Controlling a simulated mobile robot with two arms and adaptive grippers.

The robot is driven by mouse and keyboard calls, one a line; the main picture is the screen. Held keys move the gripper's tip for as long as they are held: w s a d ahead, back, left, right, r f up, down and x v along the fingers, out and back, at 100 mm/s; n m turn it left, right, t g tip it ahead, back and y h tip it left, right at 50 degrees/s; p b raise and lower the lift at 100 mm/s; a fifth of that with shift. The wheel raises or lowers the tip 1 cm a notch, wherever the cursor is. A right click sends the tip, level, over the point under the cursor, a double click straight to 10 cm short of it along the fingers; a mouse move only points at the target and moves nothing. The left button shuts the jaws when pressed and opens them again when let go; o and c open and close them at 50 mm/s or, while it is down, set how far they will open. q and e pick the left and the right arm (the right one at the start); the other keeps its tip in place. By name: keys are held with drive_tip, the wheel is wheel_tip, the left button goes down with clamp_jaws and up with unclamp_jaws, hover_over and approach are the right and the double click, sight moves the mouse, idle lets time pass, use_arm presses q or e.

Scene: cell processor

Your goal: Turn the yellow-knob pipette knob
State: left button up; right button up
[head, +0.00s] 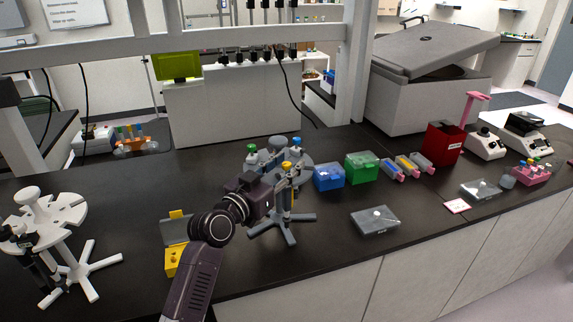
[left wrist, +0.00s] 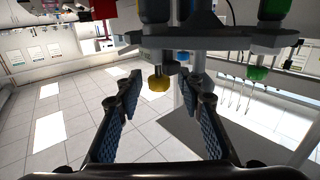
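The yellow-knob pipette (head: 287,178) hangs upright on a grey carousel stand (head: 283,237). Its yellow knob (left wrist: 158,82) shows in the left wrist view, in the gap between my two fingertips. The picture there looks upside down. My left gripper (left wrist: 162,90) is open, with blue-padded fingers on either side of the knob and apart from it. In the head view my left gripper (head: 278,187) is at the stand, close to the pipette's upper part, and its fingertips are hard to make out. My right gripper is in neither view.
Green-knob and blue-knob pipettes (head: 251,150) hang on the same stand. A white pipette stand (head: 65,222) is at the left. A yellow box (head: 174,260) lies left of my arm. Blue (head: 328,178) and green boxes (head: 362,167) stand close to the right.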

use_arm(q)
drive_tip(key=v, duration=1.2)
drive_tip(key=shift+s+f, duration=0.1)
drive_tip(key=shift+f, duration=0.05)
